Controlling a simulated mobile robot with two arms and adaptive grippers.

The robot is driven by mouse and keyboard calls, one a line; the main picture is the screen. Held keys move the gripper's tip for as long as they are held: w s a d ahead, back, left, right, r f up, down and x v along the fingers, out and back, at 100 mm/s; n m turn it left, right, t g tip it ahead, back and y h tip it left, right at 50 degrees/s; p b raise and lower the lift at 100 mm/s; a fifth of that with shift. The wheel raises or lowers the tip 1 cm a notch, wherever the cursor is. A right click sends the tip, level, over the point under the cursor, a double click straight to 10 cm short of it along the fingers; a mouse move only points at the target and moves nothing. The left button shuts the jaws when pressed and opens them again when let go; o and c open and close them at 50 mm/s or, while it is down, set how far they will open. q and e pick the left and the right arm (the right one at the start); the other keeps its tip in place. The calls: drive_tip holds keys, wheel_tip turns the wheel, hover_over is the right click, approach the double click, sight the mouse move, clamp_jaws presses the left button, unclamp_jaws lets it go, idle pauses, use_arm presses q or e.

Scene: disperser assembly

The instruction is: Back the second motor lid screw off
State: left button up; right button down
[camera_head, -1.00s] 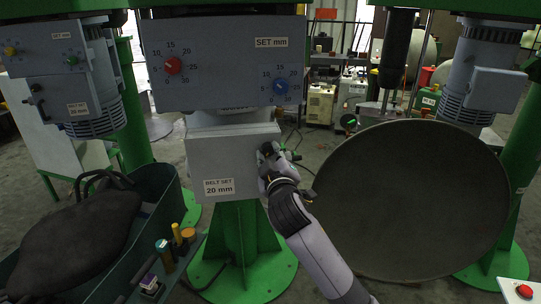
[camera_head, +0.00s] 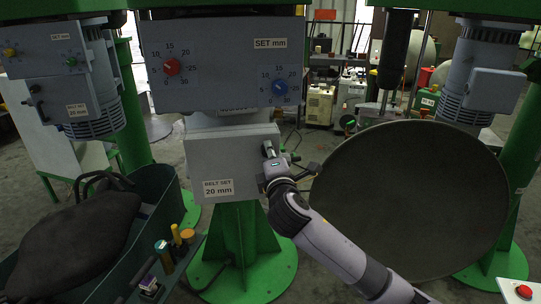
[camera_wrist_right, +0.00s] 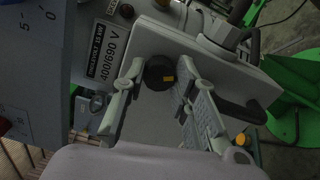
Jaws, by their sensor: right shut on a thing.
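The grey motor lid box (camera_head: 230,145) with a "BELT SET 20 mm" label faces me in the middle of the head view. My right gripper (camera_head: 268,150) is at its right edge, its arm coming up from the lower right. In the right wrist view, a round black screw head (camera_wrist_right: 158,73) with a yellow mark sits between the two fingers of my right gripper (camera_wrist_right: 160,78), which is shut on it. The screw's shaft is hidden. In the head view I cannot make out the screw behind the gripper. My left gripper is in no view.
A grey panel (camera_head: 220,65) with red and blue dials hangs above the lid. A large dark round disc (camera_head: 410,200) stands close to the right of my arm. A green bin (camera_head: 165,205) with a dark sack is at the left. A red button (camera_head: 524,291) is at the lower right.

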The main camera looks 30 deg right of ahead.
drive_tip(key=n, duration=0.5)
drive_tip(key=shift+a, duration=0.15)
drive_tip(key=shift+n, duration=0.3)
drive_tip(key=shift+f, duration=0.1)
drive_tip(key=c, duration=1.3)
unclamp_jaws()
drive_tip(key=v, duration=1.2)
